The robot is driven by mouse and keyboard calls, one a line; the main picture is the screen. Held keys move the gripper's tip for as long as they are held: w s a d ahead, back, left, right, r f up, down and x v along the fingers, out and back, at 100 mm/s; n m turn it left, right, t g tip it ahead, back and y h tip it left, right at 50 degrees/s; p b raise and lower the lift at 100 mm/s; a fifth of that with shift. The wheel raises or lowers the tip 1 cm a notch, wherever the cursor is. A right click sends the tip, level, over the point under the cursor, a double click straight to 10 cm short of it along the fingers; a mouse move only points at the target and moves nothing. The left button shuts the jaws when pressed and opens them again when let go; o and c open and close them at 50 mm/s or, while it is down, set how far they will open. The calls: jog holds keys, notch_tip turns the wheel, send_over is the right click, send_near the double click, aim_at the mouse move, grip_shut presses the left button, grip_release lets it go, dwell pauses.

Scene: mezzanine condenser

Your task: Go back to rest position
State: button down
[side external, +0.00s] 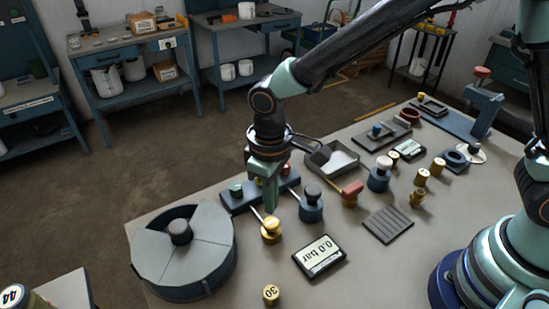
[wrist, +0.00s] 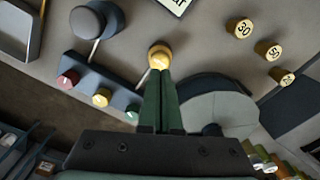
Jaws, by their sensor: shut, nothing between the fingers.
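My gripper (side external: 270,207) points down over the table, with its fingers together and empty. It also shows in the wrist view (wrist: 161,72). A small brass valve knob (side external: 271,232) is just below and in front of the fingertips in the side view. In the wrist view the brass knob (wrist: 160,56) appears right at the fingertips; I cannot tell whether they touch it. My arm reaches in from the upper right, bent at the elbow over the table.
A round grey drum (side external: 183,255) stands left of my gripper. A gauge reading 0.0 bar (side external: 320,256) lies at front right. A button box (side external: 240,197) with coloured buttons sits behind. A grey-topped blue valve (side external: 311,205) is close on the right. A brass weight marked 30 (side external: 271,294) stands in front.

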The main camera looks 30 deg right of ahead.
jog(key=shift+r, duration=0.1)
jog(key=d+r+m+t, duration=0.2)
jog(key=d+r+m, duration=0.1)
jog(key=d+r, duration=0.85)
jog(key=s+d+r+m+t, duration=0.3)
jog(key=s+d+r, duration=0.1)
jog(key=d, duration=0.7)
jog(key=shift+s+d+r+t, duration=0.2)
jog(key=shift+s+d+t, duration=0.1)
jog(key=shift+s, duration=0.45)
